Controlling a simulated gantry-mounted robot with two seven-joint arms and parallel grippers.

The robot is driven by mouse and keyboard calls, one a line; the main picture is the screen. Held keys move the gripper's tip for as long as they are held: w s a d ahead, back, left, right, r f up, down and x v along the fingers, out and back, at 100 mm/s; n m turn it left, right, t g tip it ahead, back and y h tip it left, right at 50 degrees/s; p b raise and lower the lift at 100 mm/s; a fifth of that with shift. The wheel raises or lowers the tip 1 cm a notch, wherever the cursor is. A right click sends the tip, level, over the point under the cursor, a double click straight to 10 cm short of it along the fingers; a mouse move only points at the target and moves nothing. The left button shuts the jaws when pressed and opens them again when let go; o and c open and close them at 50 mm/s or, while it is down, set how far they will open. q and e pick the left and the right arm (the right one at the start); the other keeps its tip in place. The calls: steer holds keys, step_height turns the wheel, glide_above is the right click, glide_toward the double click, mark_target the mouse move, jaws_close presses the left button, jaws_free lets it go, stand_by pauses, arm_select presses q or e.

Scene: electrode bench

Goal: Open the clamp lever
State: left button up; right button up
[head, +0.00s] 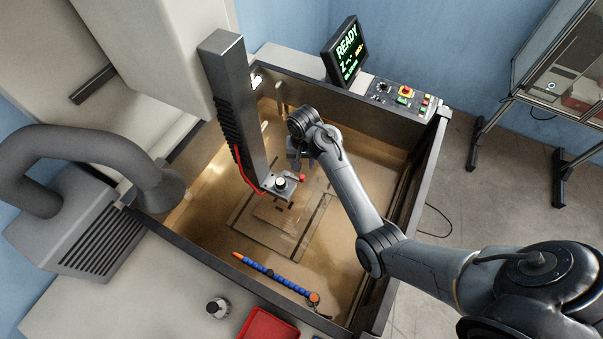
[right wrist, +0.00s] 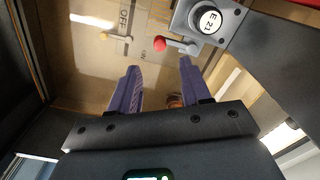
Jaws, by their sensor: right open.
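The clamp lever is a short grey bar with a red ball knob. In the head view the clamp lever (head: 300,178) sticks out to the right of the holder block (head: 279,186) at the foot of the dark column. In the right wrist view the clamp lever (right wrist: 174,45) lies beyond my fingertips, its knob roughly between them, with the block and round "E 21" cap (right wrist: 207,19) at upper right. My right gripper (right wrist: 160,64) is open and empty, apart from the lever. It also shows in the head view (head: 301,158), partly hidden by my arm. My left gripper is not in view.
The tank (head: 190,246) has raised dark walls around the work area. A blue segmented hose (head: 270,272) lies at the front. A "READY" screen (head: 346,50) and button panel (head: 405,94) stand behind.

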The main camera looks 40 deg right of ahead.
mark_target(302, 177)
step_height(302, 177, down, 8)
steer(key=shift+f+p, duration=0.25)
steer(key=shift+p, duration=0.25)
steer(key=shift+c, duration=0.3)
jaws_close()
